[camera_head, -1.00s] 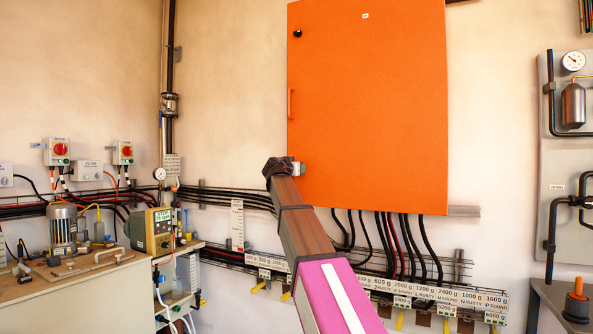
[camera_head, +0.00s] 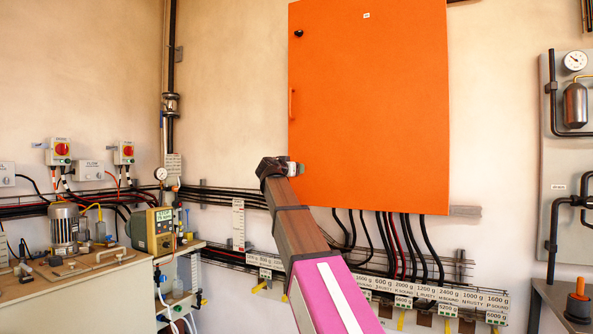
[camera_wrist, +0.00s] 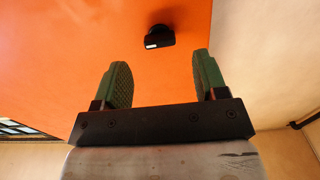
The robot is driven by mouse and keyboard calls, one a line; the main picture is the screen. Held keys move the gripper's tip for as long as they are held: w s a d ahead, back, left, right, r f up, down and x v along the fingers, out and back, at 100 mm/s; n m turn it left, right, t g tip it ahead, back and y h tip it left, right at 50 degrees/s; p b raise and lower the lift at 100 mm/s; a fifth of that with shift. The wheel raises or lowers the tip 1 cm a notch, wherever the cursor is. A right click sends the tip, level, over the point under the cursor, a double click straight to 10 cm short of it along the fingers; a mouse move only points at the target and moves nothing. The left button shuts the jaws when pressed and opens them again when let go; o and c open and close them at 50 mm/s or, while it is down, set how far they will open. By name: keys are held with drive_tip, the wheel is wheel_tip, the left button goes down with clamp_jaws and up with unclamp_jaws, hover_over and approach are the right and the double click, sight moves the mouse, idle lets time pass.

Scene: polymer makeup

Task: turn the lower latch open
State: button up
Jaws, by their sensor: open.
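The orange cabinet (camera_head: 370,110) hangs on the wall with its door shut. The lower latch (camera_wrist: 160,37), a small black knob with a pale mark, shows in the wrist view on the orange door, ahead of my gripper and between the lines of its two fingers. My gripper (camera_wrist: 162,82) is open and empty, its green pads apart and short of the latch. In the head view my gripper (camera_head: 295,168) is at the door's lower left corner, and it hides the lower latch there. The upper latch (camera_head: 298,33) is a black knob near the door's top left.
A small orange handle (camera_head: 291,104) sits on the door's left edge. Black and red cables (camera_head: 400,245) run below the cabinet, above a row of labelled weights (camera_head: 440,296). A bench with a motor (camera_head: 64,228) stands at left.

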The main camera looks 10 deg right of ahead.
drive_tip(key=v, duration=0.6)
drive_tip(key=shift+s, duration=0.15)
drive_tip(key=shift+a, duration=0.1)
drive_tip(key=s+d+f+n+g+y, duration=0.1)
drive_tip(key=s+d+f+g+y, duration=0.1)
drive_tip(key=f, duration=1.2)
drive_tip(key=s+d+f+n+g+y, duration=0.1)
drive_tip(key=d+f+n+g, duration=0.15)
drive_tip(key=f, duration=1.15)
drive_tip(key=s+d+f+n+g+y, duration=0.1)
drive_tip(key=s+f+g+y, duration=0.15)
drive_tip(key=f, duration=1.15)
drive_tip(key=s+f+n+g+y, duration=0.1)
drive_tip(key=s+f+g+y, duration=0.1)
drive_tip(key=s+f, duration=0.9)
drive_tip(key=s+f+n+g+y, duration=0.2)
drive_tip(key=s+f+g, duration=0.3)
drive_tip(key=s+f, duration=0.7)
wheel_tip(320, 180, down, 7)
drive_tip(key=shift+d+g+y, duration=0.3)
drive_tip(key=shift+d+y, duration=0.15)
drive_tip(key=shift+y, duration=0.1)
